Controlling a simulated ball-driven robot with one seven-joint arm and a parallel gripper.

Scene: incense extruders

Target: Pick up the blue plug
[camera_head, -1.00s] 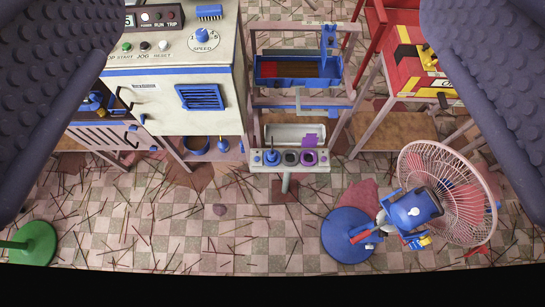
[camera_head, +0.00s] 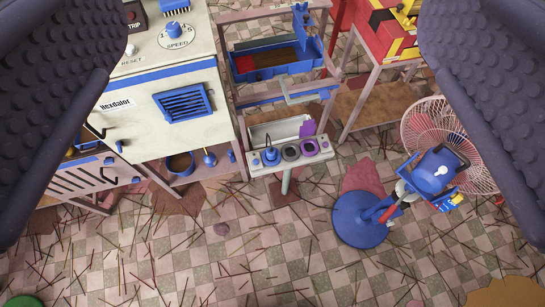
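What looks like the blue plug (camera_head: 271,155) sits upright at the left end of a narrow pale panel (camera_head: 324,156) with round sockets, and a dark cable seems to run from it. A dark grey socket and a purple one are to its right. The panel stands on a post in front of a metal frame. My gripper (camera_head: 273,130) shows as two dark, dimpled fingers at the left and right edges. It is wide open with nothing between the fingers, and the plug lies well beyond them, near the picture's middle.
A white machine cabinet (camera_head: 145,112) with a blue vent stands left of the panel. A blue fan (camera_head: 362,220) with a pink cage stands to the right. A purple piece (camera_head: 307,128) sits behind the sockets. The tiled floor in front holds scattered incense sticks.

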